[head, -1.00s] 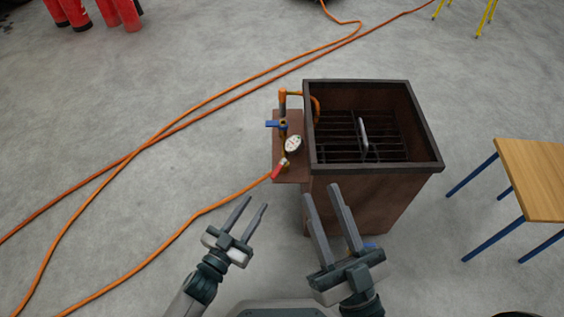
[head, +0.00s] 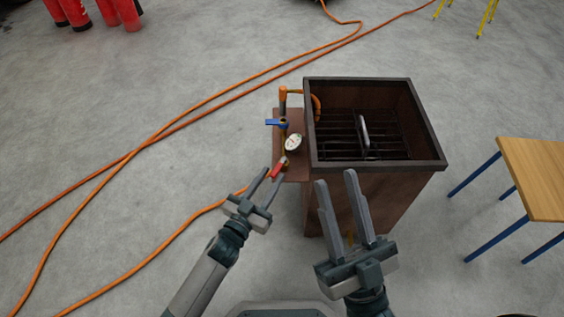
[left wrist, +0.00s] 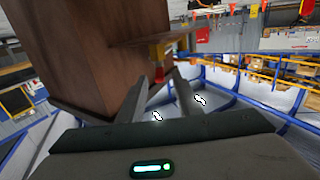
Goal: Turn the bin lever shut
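The brown bin (head: 400,167) stands upright, with a side shelf (head: 290,115) carrying a blue lever (head: 275,122), a round white gauge (head: 293,143) and a red-handled lever (head: 278,169). I cannot tell which one is the bin lever. My left gripper (head: 273,176) is open, its fingertips close to the red handle in the head view; contact cannot be told. In the left wrist view a red part (left wrist: 159,63) shows beyond the open, empty fingers, beneath the shelf (left wrist: 165,42). My right gripper (head: 336,178) is open and empty in front of the bin.
An orange hose (head: 150,254) runs from the shelf across the floor to the left. A wooden-topped table (head: 535,170) with blue legs stands at the right. Red extinguishers (head: 75,12) stand far left.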

